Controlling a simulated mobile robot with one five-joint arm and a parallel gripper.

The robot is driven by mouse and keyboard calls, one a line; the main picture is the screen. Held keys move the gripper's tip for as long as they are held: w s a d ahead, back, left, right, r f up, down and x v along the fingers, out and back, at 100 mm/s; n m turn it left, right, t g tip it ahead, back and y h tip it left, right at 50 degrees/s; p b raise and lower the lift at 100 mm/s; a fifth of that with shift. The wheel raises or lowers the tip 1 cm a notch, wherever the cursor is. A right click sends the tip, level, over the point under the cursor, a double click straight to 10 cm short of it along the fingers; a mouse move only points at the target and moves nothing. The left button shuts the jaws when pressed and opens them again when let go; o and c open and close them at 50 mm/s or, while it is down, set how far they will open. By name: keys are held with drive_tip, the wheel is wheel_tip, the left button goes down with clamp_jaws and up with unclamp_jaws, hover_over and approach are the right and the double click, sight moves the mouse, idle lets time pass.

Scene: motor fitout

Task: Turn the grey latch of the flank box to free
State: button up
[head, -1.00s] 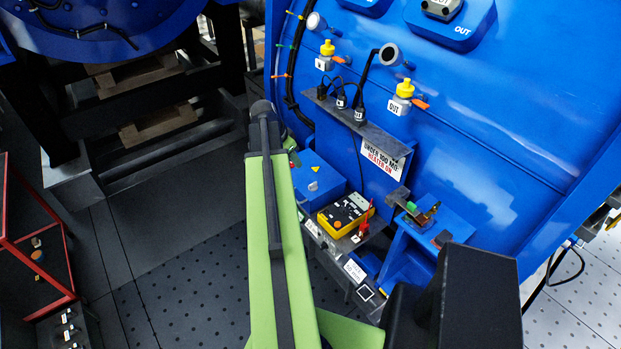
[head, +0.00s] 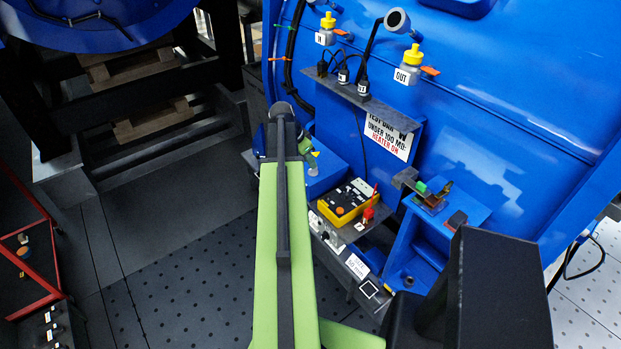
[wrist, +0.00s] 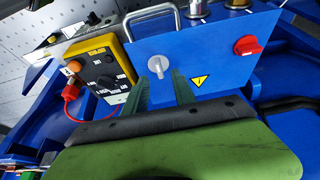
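The flank box (wrist: 222,58) is blue, with a flat front panel filling the middle of the wrist view. Its grey latch (wrist: 158,66) has a round head and a short bar pointing down toward me. In the head view the box (head: 325,172) is partly hidden behind my arm. My gripper (wrist: 161,80) is open, its two green fingers apart at the panel. The latch shows between and just beyond the fingertips. I cannot tell whether either finger touches it.
On the same panel are a red knob (wrist: 247,46), a yellow warning triangle (wrist: 199,81) and a metal handle (wrist: 152,14). A yellow meter (wrist: 99,52) with a red plug (wrist: 69,91) stands close on the left. A blue bracket (head: 425,245) stands right of the meter in the head view.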

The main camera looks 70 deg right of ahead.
drive_tip(key=b+x, duration=0.2)
drive_tip(key=x, duration=0.2)
drive_tip(key=shift+f, duration=0.2)
drive_tip(key=shift+d+r, duration=0.1)
drive_tip(key=shift+r, duration=0.05)
clamp_jaws()
